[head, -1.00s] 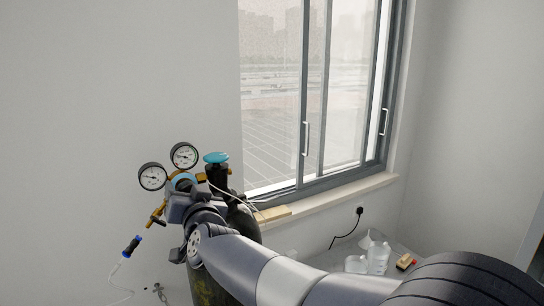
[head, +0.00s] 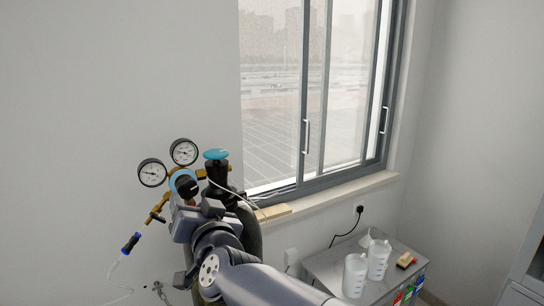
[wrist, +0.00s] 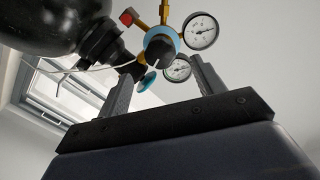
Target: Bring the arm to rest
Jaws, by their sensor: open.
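My gripper (wrist: 163,76) is open and empty in the wrist view, its two fingers wide apart. In the head view my gripper (head: 193,210) is just below and in front of the regulator (head: 183,185), with my arm running to the lower right. The regulator has a blue ring and black knob and two round gauges (head: 153,172). In the wrist view the regulator's black knob (wrist: 160,48) shows between and beyond the fingers. I cannot tell whether the fingers touch it.
A dark gas cylinder (head: 249,232) with a teal valve handwheel (head: 216,155) stands partly behind my arm. A hose (head: 117,266) hangs at the left.

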